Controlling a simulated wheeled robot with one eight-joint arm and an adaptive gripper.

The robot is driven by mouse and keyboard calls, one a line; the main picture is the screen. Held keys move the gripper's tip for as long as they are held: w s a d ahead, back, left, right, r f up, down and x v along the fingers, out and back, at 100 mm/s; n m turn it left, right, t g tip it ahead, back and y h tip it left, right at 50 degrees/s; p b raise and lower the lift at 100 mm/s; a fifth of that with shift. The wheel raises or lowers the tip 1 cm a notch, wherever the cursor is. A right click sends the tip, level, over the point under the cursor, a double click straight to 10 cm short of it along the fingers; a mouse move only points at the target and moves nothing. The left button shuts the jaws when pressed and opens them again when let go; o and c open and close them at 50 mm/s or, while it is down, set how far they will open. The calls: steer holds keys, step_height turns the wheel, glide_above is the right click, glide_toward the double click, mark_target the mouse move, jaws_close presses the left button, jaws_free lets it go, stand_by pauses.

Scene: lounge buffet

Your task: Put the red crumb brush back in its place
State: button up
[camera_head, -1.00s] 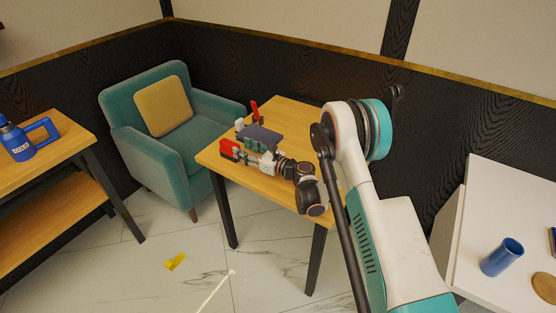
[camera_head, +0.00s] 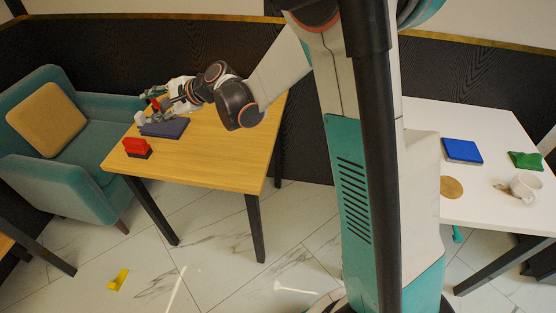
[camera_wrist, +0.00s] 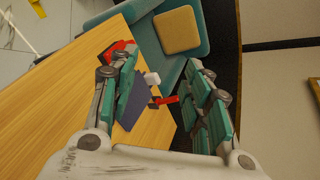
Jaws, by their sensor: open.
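A red block with a dark underside, looking like the crumb brush (camera_head: 137,146), sits on the wooden table (camera_head: 215,155) near its front left corner. In the wrist view the brush (camera_wrist: 113,50) is partly behind a finger. A second, slim red piece (camera_wrist: 166,100) lies by the far edge of a dark blue mat (camera_head: 167,128); the mat also shows in the wrist view (camera_wrist: 131,108). My gripper (camera_head: 155,98) is over the table's far left part, beyond the mat, its fingers (camera_wrist: 162,58) spread and nothing held between them. Contact with the slim red piece cannot be told.
A small white object (camera_head: 140,118) stands at the mat's left corner. A teal armchair (camera_head: 88,150) with a yellow cushion (camera_head: 47,118) adjoins the table's left side. The table's right half is clear. A white table (camera_head: 475,190) is at right. A yellow piece (camera_head: 118,280) lies on the floor.

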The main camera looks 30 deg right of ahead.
steer(key=s+d+r+n+g+h, duration=0.1)
steer(key=s+d+r+n+h, duration=0.25)
steer(key=s, duration=0.55)
steer(key=s+d+r+n+h, duration=0.1)
steer(key=s+d+r+n, duration=0.25)
steer(key=s+d, duration=0.4)
steer(key=s+d+f+n+h, duration=0.2)
steer(key=s+d+n, duration=0.2)
steer(key=s, duration=0.5)
steer(key=s+d+f+n+h, duration=0.2)
steer(key=s+d+n+h, duration=0.1)
steer(key=s, duration=0.7)
steer(key=shift+s+d+f+n, duration=0.15)
steer(key=shift+s+d+n, duration=0.2)
steer(key=shift+d, duration=0.3)
